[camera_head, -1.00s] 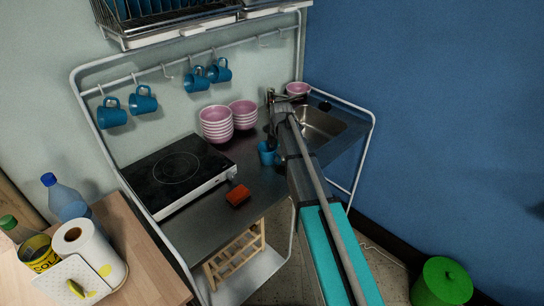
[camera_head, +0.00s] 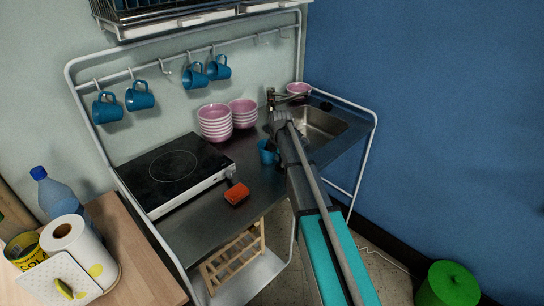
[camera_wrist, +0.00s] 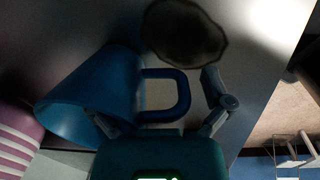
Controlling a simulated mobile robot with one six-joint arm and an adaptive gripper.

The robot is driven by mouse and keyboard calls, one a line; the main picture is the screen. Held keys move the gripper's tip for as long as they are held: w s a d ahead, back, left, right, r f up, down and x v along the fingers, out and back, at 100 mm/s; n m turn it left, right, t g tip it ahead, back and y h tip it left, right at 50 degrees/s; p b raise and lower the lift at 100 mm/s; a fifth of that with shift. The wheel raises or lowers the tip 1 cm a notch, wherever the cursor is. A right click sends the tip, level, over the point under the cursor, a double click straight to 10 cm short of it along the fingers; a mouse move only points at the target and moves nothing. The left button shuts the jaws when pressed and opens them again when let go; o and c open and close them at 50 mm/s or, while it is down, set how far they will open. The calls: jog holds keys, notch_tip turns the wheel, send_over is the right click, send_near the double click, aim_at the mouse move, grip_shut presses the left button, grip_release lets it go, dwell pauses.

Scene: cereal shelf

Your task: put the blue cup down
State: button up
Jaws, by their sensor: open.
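The blue cup (camera_head: 267,155) is on the metal counter (camera_head: 250,195), right of the pink bowls and beside the sink. In the wrist view the blue cup (camera_wrist: 85,95) shows large at the left, its handle pointing right toward the middle. My gripper (camera_wrist: 165,105) is open there, one finger by the cup wall and the other to the right of the handle. The handle lies between the fingers, with a gap to the right finger. Whether the left finger touches the cup I cannot tell. In the head view my arm hides most of my gripper.
Pink bowls (camera_head: 215,124) are stacked left of the cup. The sink (camera_head: 315,125) with its tap lies to the right. A black hob (camera_head: 175,165) and an orange sponge (camera_head: 236,194) are nearer left. Several blue mugs (camera_head: 140,96) hang from the rail above.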

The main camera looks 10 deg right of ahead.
dwell(0.4)
jog(key=shift+r, duration=0.1)
jog(key=c, duration=1.3)
jog(key=shift+o, duration=0.2)
jog(key=shift+r, duration=0.15)
jog(key=shift+r+p, duration=0.2)
jog(key=shift+p, duration=0.2)
jog(key=shift+c, duration=0.5)
notch_tip(320, 180, up, 2)
jog(key=p, duration=0.2)
jog(key=shift+r+p, duration=0.25)
jog(key=shift+p, duration=0.05)
jog(key=s+r+p, duration=0.2)
jog(key=r+p, duration=0.1)
jog(key=s+a+r+p, duration=0.1)
jog(key=s+r+p, duration=0.2)
jog(key=shift+s+a+r, duration=0.1)
jog(key=shift+a+r, duration=0.05)
jog(key=shift+r, duration=0.1)
jog(key=shift+s+a+r+p, duration=0.35)
jog(key=shift+s+r+p, duration=0.25)
jog(key=shift+s, duration=0.8)
jog(key=shift+s+a+r+p, duration=0.45)
jog(key=shift+s+p, duration=0.2)
jog(key=shift+s, duration=0.75)
jog(key=shift+s+a+r+p, duration=0.3)
jog(key=shift+s+r+p, duration=0.3)
jog(key=shift+s, duration=0.8)
